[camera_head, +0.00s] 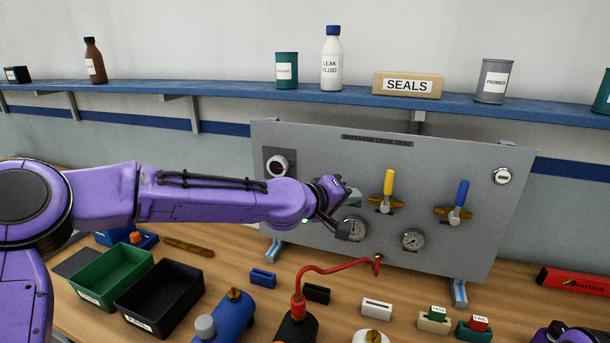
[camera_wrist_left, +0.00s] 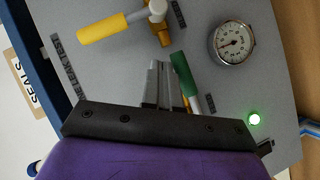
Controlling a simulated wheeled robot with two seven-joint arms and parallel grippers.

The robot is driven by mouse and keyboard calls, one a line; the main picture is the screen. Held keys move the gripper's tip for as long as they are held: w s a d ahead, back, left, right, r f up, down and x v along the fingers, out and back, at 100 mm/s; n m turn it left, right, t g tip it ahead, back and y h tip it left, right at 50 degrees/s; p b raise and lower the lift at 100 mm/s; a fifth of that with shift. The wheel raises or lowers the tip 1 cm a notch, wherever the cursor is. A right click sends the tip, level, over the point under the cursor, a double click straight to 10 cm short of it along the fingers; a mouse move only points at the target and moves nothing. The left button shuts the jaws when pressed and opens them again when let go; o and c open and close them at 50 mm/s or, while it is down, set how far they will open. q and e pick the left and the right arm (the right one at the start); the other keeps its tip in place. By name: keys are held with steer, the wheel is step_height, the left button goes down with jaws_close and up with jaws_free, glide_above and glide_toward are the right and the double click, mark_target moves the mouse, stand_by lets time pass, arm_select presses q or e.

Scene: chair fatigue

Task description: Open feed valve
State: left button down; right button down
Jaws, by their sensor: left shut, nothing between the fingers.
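The grey test panel (camera_head: 300,140) carries a valve with a yellow handle (camera_head: 388,182) and one with a blue handle (camera_head: 459,193), both handles pointing up. A third valve, with a green handle (camera_wrist_left: 184,74), shows in the left wrist view; in the head view my arm mostly hides it. My left gripper (camera_head: 345,228) is in front of the panel, left of the yellow handle. Its fingers (camera_wrist_left: 160,72) are shut and empty, close beside the green handle; contact cannot be told. A purple part of my right gripper (camera_head: 555,332) shows at the bottom right, its fingers hidden.
Two gauges (camera_head: 412,240) sit below the valves, and a green lamp (camera_wrist_left: 254,118) is lit. A red hose (camera_head: 325,268) runs from the panel to a fitting. Green and black bins (camera_head: 160,298) and several small parts crowd the bench. A blue shelf (camera_head: 230,90) runs above.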

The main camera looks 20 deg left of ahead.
arm_select(q)
steer(key=s+r+p, duration=0.2)
steer(key=s+r, duration=0.7)
steer(key=shift+a+r, duration=0.15)
steer(key=shift+r, duration=0.05)
